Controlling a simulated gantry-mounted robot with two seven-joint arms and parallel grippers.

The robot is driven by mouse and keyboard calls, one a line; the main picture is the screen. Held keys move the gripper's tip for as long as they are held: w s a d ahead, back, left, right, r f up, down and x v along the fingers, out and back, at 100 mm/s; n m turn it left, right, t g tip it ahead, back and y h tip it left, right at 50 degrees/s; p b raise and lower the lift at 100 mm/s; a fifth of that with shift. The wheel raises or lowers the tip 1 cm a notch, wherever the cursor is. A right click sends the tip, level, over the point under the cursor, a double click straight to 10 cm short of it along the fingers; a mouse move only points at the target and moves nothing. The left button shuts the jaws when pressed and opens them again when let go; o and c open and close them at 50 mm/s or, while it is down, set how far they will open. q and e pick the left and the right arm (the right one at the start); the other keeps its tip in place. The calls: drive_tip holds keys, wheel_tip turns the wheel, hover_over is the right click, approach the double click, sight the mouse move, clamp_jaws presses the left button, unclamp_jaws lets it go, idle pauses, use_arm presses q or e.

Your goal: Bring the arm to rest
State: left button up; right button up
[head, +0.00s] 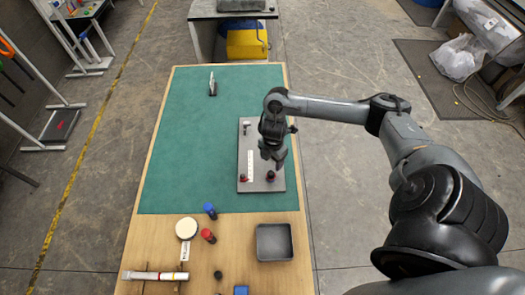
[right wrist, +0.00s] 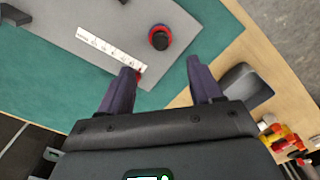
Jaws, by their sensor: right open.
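My right arm reaches in from the right in the head view. Its gripper (head: 273,157) hangs over the grey plate (head: 243,135) on the green mat. In the right wrist view the two dark fingers of the gripper (right wrist: 160,75) stand wide apart with nothing between them. A round black knob with a red and blue rim (right wrist: 159,38) sits on the plate beyond the fingertips; it also shows in the head view (head: 270,176). A white marked strip (right wrist: 108,46) lies on the plate, with a small red part at its end near one finger. My left gripper is not in view.
A small upright object (head: 212,84) stands at the back. The mat's left side is clear.

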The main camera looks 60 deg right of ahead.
drive_tip(key=s+a+f+g+y+p, duration=0.2)
drive_tip(key=s+a+f+p, duration=0.15)
drive_tip(key=s+a, duration=0.7)
drive_tip(key=s+a+r+m+t+y+p, duration=0.1)
drive_tip(key=s+a+y+p, duration=0.1)
drive_tip(key=a, duration=0.7)
drive_tip(key=s+a+r+t+y+p, duration=0.1)
drive_tip(key=a+y, duration=0.1)
drive_tip(key=a, duration=0.8)
drive_tip(key=w+a+r+m+t+h+p, duration=0.1)
drive_tip(key=w+a+r+m+t+p, duration=0.15)
drive_tip(key=r, duration=0.35)
drive_tip(key=w+a+r+m+t+p, duration=0.1)
drive_tip(key=w+a+r+m+t, duration=0.15)
drive_tip(key=r+m, duration=0.2)
drive_tip(key=s+d+r+m+g+h, duration=0.1)
drive_tip(key=d+r+m+h, duration=0.3)
drive_tip(key=d+r, duration=0.3)
drive_tip(key=shift+s+d+m+h, duration=0.35)
drive_tip(key=shift+d+m, duration=0.45)
drive_tip(key=shift+d, duration=1.9)
